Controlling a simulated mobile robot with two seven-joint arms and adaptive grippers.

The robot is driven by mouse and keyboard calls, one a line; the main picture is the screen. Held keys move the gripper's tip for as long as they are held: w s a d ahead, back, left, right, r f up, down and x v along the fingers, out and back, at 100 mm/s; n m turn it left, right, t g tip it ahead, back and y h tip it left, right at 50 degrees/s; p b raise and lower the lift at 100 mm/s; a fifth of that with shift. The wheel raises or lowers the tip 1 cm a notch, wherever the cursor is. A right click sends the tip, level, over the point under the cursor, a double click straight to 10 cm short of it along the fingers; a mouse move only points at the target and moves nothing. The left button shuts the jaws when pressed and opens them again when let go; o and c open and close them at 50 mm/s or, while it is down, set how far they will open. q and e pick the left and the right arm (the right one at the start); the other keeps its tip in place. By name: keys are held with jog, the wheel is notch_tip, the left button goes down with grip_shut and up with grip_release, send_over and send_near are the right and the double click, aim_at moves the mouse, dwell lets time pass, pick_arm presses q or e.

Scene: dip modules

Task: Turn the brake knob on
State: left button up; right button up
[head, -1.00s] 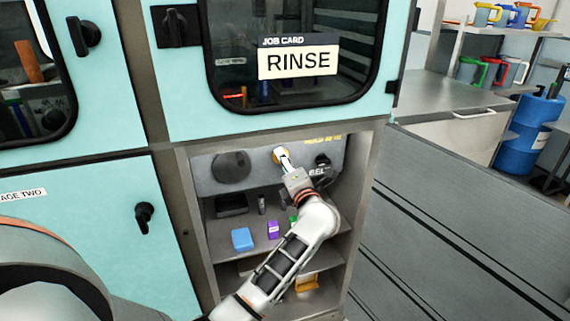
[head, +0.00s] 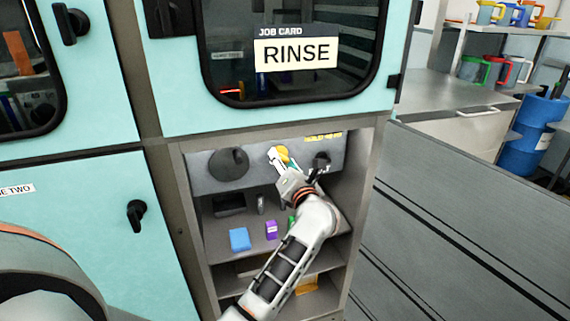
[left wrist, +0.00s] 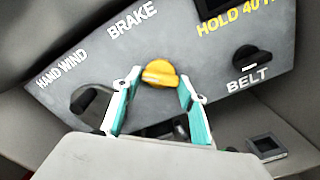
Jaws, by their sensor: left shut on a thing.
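The yellow brake knob (head: 283,153) is on the grey control panel (head: 203,184) below the window with the RINSE card. In the left wrist view the yellow knob (left wrist: 160,73) is below the word BRAKE, its grip bar lying nearly level in that picture. My left gripper (head: 292,163) is at the panel, shut on the knob, with one teal-padded finger on each side of it. The exact contact of the pads is hard to see. My right gripper is not in view.
A large dark hand-wind knob (head: 229,165) is left of the brake knob. A black belt knob (head: 321,161) is close on the right. The cabinet's side walls enclose the bay.

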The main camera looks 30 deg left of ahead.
pick_arm(q)
jog(key=shift+f+n+b, duration=0.15)
jog(key=shift+n+b, duration=1.65)
jog(key=shift+n, duration=2.1)
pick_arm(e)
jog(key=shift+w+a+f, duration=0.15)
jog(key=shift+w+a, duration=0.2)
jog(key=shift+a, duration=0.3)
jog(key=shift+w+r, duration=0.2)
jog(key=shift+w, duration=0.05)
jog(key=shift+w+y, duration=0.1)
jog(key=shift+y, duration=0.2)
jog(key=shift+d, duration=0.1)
pick_arm(q)
jog(key=o, duration=1.1)
jog(key=shift+c, duration=0.2)
jog(key=shift+o, duration=0.2)
